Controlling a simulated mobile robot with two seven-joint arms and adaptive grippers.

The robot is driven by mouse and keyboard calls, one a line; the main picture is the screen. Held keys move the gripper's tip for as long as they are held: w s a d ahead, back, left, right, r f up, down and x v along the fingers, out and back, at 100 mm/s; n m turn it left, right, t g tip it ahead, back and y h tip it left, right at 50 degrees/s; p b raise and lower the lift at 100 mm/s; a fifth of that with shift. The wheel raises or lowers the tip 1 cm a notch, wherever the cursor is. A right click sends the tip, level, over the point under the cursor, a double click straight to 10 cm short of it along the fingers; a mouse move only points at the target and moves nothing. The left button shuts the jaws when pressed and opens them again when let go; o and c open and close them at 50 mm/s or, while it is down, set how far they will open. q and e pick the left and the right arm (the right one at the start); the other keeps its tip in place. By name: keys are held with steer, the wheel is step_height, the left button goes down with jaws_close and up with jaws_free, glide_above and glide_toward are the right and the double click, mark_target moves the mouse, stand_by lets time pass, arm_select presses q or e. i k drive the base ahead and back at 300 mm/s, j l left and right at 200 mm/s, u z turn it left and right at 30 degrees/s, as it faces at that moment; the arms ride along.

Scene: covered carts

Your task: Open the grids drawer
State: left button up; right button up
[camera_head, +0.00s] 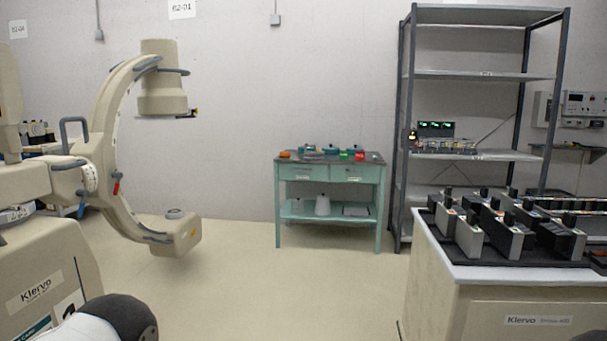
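A green workbench (277,208) stands against the back wall near the middle of the view, some way off across the floor. Two drawers sit side by side under its dark top: a left drawer (302,171) and a right drawer (353,173). Both look shut. Each has a small label too small to read, so I cannot tell which is the grids drawer. Neither of my grippers is in view; a white and black part of my arm shows at the bottom left.
A C-shaped machine (108,120) stands on the left. A cart (500,275) bearing several grey boxed devices fills the lower right. A tall metal shelf (480,75) stands behind it. The floor (270,290) between is clear.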

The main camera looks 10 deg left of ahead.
mark_target(305, 172)
steer(key=i+u, duration=0.35)
steer(key=i, duration=2.95)
